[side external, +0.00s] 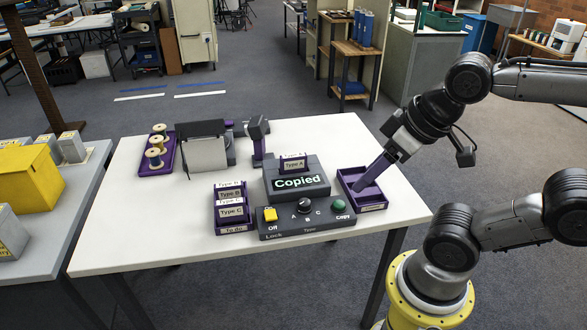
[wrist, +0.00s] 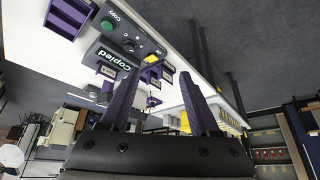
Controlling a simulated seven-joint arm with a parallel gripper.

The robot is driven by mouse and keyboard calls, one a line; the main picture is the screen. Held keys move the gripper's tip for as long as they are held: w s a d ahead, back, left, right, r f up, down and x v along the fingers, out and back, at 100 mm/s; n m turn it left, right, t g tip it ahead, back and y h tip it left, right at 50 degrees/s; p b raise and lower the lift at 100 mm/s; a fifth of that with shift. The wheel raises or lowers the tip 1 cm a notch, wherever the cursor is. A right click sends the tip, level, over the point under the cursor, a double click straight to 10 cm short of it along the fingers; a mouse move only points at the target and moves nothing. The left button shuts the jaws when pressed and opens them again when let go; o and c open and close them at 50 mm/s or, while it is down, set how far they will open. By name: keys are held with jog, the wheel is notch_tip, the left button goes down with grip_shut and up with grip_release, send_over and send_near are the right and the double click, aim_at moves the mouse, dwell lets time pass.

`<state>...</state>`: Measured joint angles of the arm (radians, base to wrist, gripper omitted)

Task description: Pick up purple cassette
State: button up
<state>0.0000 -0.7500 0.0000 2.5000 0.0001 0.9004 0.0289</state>
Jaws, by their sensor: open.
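A purple cassette labelled Type A (side external: 294,162) stands upright in the top of the dark copier (side external: 297,181), whose screen reads "Copied". Several more labelled cassettes (side external: 231,212) stand in a purple To do holder (side external: 236,228) left of the controls. My gripper (side external: 364,184) has purple fingers and hangs tilted over the purple tray (side external: 378,206) right of the copier. In the wrist view my gripper (wrist: 160,92) is open with nothing between its fingers. The copier (wrist: 112,50) shows there beyond the left finger, apart from it. Part of the tray's inside is hidden by the fingers.
The control panel (side external: 306,223) has a yellow switch, a dark knob and a green button. A purple spool tray (side external: 165,163) and a grey device (side external: 206,152) stand at the back left of the white table (side external: 140,225). The table's front left is clear.

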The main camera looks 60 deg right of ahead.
jog(key=w+d+r+m, duration=0.2)
jog(key=w+r+m, duration=0.6)
jog(key=m, duration=0.4)
jog(key=m+g, duration=0.6)
jog(key=m, duration=0.8)
send_over(294, 155)
notch_tip(294, 155, down, 15)
jog(key=f, duration=0.8)
jog(key=shift+w+d, duration=0.1)
jog(key=shift+w, duration=0.15)
jog(key=shift+s+a+f, duration=0.15)
jog(key=shift+f, duration=1.3)
jog(key=shift+s+a+f, duration=0.1)
jog(key=shift+f, duration=1.3)
